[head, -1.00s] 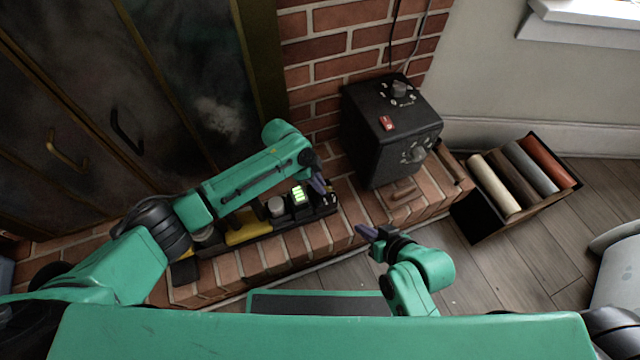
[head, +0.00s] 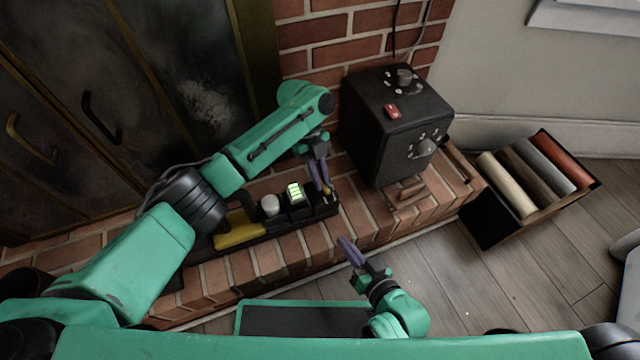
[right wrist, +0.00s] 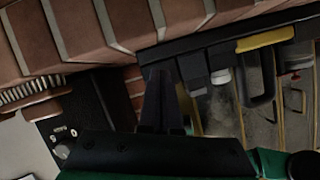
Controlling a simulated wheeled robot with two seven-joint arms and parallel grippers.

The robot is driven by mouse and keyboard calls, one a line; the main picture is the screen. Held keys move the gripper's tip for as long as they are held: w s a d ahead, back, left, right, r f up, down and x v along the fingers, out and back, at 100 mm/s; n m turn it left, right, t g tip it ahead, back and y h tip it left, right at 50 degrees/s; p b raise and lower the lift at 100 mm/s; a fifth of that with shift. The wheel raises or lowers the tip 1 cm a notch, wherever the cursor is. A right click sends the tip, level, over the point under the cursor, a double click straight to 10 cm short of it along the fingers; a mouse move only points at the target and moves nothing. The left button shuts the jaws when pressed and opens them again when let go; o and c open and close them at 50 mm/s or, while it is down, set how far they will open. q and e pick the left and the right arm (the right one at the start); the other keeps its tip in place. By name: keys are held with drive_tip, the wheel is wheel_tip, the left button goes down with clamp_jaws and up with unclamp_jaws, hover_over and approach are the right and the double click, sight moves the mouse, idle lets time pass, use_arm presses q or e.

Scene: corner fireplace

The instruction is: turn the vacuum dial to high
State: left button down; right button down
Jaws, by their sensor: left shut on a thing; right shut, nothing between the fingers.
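A black box (head: 372,140) stands on the brick hearth and carries a dial on its top (head: 404,77) and another on its front (head: 426,147), each ringed by white marks. I cannot tell which dial is the vacuum one, nor read the settings. A dial with marks also shows at the lower left of the right wrist view (right wrist: 62,150). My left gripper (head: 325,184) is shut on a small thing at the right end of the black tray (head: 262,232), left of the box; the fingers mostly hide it. My right gripper (head: 344,243) is shut and empty, in front of the hearth, apart from the box.
A red switch (head: 392,111) is on the box's top. The tray holds a yellow item (head: 238,231), a white cylinder (head: 270,205) and a green-lit block (head: 295,191). A crate of coloured rolls (head: 480,222) stands at the right. Wooden pieces (head: 408,192) lie before the box.

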use_arm(q)
drive_tip(key=shift+f+m+y+b, duration=0.1)
drive_tip(key=shift+m+y+b, duration=0.2)
drive_tip(key=shift+m+b, duration=0.2)
drive_tip(key=shift+w+m+b, duration=0.1)
drive_tip(key=shift+m+b, duration=0.3)
drive_tip(key=shift+m+y+b, duration=0.3)
drive_tip(key=shift+m+b, duration=0.15)
drive_tip(key=shift+m, duration=0.05)
use_arm(e)
drive_tip(key=w+r+t, duration=0.3)
drive_tip(key=w+r, duration=0.3)
drive_tip(key=r, duration=0.3)
drive_tip(key=w+d+r+t+y, duration=0.1)
drive_tip(key=w+r+t, duration=0.3)
drive_tip(key=r, duration=0.5)
drive_tip(key=shift+w+d+n, duration=0.15)
drive_tip(key=shift+w+n, duration=0.25)
drive_tip(key=shift+w, duration=0.45)
drive_tip(key=shift+r, duration=0.1)
use_arm(q)
drive_tip(key=c, duration=0.9)
unclamp_jaws()
drive_tip(key=shift+d, duration=0.1)
drive_tip(key=shift+r, duration=0.25)
